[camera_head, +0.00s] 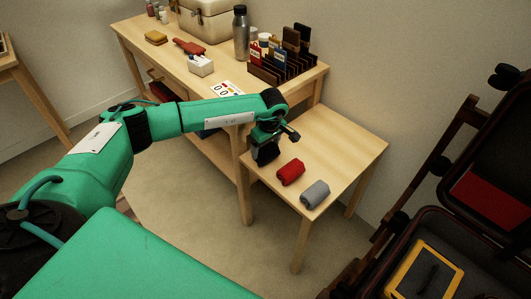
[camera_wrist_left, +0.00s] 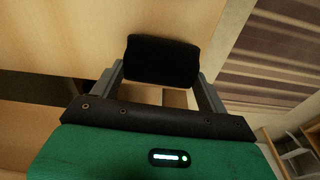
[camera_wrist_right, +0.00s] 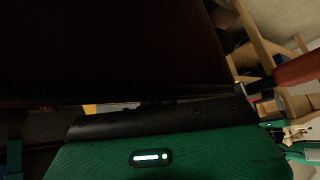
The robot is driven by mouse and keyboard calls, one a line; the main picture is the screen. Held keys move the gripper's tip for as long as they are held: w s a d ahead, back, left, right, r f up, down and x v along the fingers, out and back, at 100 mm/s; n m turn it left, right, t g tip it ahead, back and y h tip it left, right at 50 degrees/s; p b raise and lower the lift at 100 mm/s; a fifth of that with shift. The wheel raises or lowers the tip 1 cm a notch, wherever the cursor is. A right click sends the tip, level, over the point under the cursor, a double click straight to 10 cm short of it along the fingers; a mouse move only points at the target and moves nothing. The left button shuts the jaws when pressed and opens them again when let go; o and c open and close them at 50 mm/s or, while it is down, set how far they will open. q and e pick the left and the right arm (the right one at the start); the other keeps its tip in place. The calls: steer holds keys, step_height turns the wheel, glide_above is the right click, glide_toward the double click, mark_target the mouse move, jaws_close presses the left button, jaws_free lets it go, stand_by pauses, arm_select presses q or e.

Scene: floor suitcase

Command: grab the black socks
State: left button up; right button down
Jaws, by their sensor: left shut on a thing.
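The black socks (camera_head: 266,153) are a dark rolled bundle at the left corner of the small wooden table (camera_head: 345,150). My left gripper (camera_head: 272,136) is over them and shut on them. In the left wrist view the black socks (camera_wrist_left: 162,60) sit between the two fingers of my left gripper (camera_wrist_left: 160,85). I cannot tell whether the bundle touches the table. A red rolled pair (camera_head: 291,172) and a grey rolled pair (camera_head: 315,194) lie beside it on the table. My right gripper's body shows in the right wrist view, but its fingers are lost in the dark.
A longer wooden bench (camera_head: 215,90) stands behind, with a steel bottle (camera_head: 241,35), a white case (camera_head: 205,20) and a rack of cards (camera_head: 285,65). An open dark suitcase (camera_head: 455,225) with a yellow-framed item (camera_head: 425,275) is at the right. Floor (camera_head: 190,215) is clear in front.

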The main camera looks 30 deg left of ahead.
mark_target(266, 147)
steer(key=s+d+g, duration=0.1)
steer(key=s+d+r+g+h+p, duration=0.1)
steer(key=d, duration=0.1)
steer(key=shift+s+d+m, duration=0.1)
steer(key=shift+s+m, duration=0.05)
steer(key=shift+m, duration=0.15)
arm_select(q)
step_height(266, 147, up, 20)
steer(key=shift+p, duration=0.3)
arm_select(e)
steer(key=shift+s+r, duration=0.15)
